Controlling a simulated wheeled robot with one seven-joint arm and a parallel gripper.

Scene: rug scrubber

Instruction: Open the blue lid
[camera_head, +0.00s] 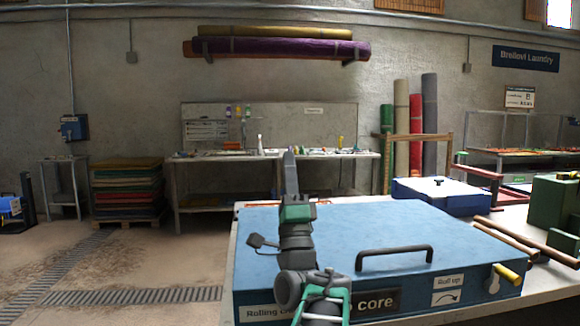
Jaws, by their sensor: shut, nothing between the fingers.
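A large blue lid (350,228) lies closed and flat on a low box on the white table. A black bar handle (394,257) stands up near its front edge. The front face carries a dark label ending in "core", a white "Roll up" sign (447,290) and a yellow latch-like piece (507,273) at the right. My gripper (290,160) is shut and empty, pointing up and away over the lid's left part, left of the handle and apart from it. My arm hides part of the lid and label.
Brown rods (505,240) and a green machine (553,203) lie along the table's right side. A workbench (270,156) stands at the back wall.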

